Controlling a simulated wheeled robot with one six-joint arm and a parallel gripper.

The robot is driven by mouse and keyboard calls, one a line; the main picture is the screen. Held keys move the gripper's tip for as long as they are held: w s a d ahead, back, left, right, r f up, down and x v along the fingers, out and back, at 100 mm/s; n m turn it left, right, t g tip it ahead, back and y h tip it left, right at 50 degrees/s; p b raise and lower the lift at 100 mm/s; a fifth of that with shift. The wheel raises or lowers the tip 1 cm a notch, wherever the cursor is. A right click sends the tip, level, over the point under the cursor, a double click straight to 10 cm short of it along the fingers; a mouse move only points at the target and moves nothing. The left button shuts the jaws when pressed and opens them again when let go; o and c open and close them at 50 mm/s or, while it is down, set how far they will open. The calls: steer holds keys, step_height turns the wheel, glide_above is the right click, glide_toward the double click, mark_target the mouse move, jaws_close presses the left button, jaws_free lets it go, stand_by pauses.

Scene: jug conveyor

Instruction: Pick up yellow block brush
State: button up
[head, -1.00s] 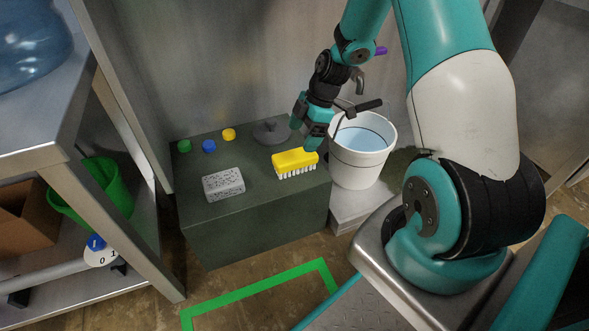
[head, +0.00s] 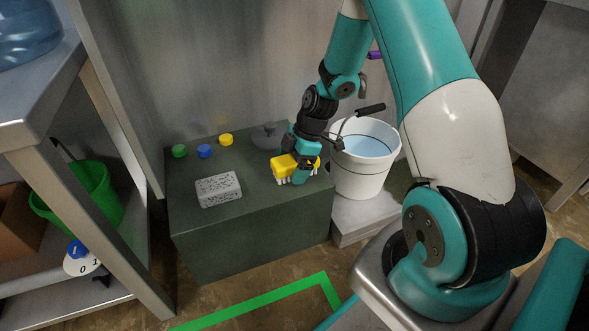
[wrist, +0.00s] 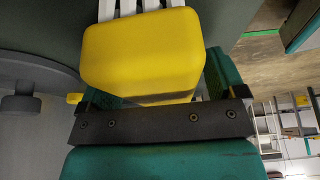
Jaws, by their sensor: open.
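The yellow block brush (head: 284,164) lies bristles down on the dark green box top, near its right side. In the wrist view the brush's yellow body (wrist: 142,55) fills the space between my fingers, with white bristles beyond it. My gripper (head: 301,168) is lowered over the brush, with one teal finger in front of it in the head view. In the wrist view my gripper (wrist: 160,80) has a finger on each side of the brush. The jaws are open; contact with the brush is hard to judge.
A grey sponge (head: 218,189) lies left of the brush on the green box (head: 250,235). Green (head: 179,151), blue (head: 204,151) and yellow caps (head: 226,139) and a grey lid (head: 269,135) stand behind. A white bucket of water (head: 362,180) is close on the right.

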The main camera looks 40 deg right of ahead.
steer(key=shift+f, duration=0.2)
stand_by(0.6)
steer(key=c, duration=1.1)
